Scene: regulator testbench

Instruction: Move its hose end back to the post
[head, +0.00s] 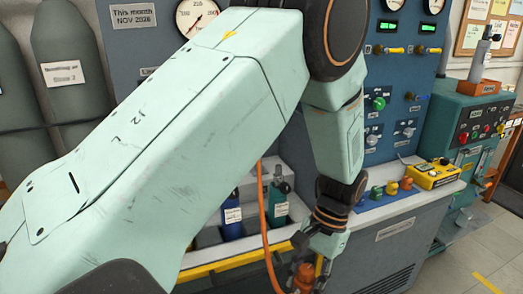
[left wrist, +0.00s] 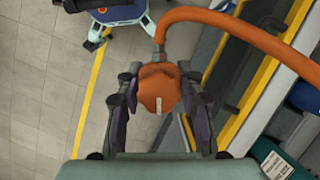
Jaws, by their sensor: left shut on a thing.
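My left gripper (head: 308,270) hangs low at the front of the bench. It is shut on the orange hose end (head: 303,277). In the left wrist view, the two dark fingers of the gripper (left wrist: 160,98) grip the hose end (left wrist: 157,88) from both sides. The orange hose (head: 264,215) runs up from there and goes behind my arm in the head view. In the left wrist view, the hose (left wrist: 225,20) arcs away to the right over the bench edge. I cannot make out the post in either view. My right gripper is not in view.
A yellow-edged bench tray (head: 215,268) holds blue and green cylinders (head: 278,207). Coloured fittings (head: 391,187) and a yellow box (head: 434,175) sit on the bench to the right. The left wrist view shows open tiled floor (left wrist: 40,70) left of the bench. My arm hides much of the panel.

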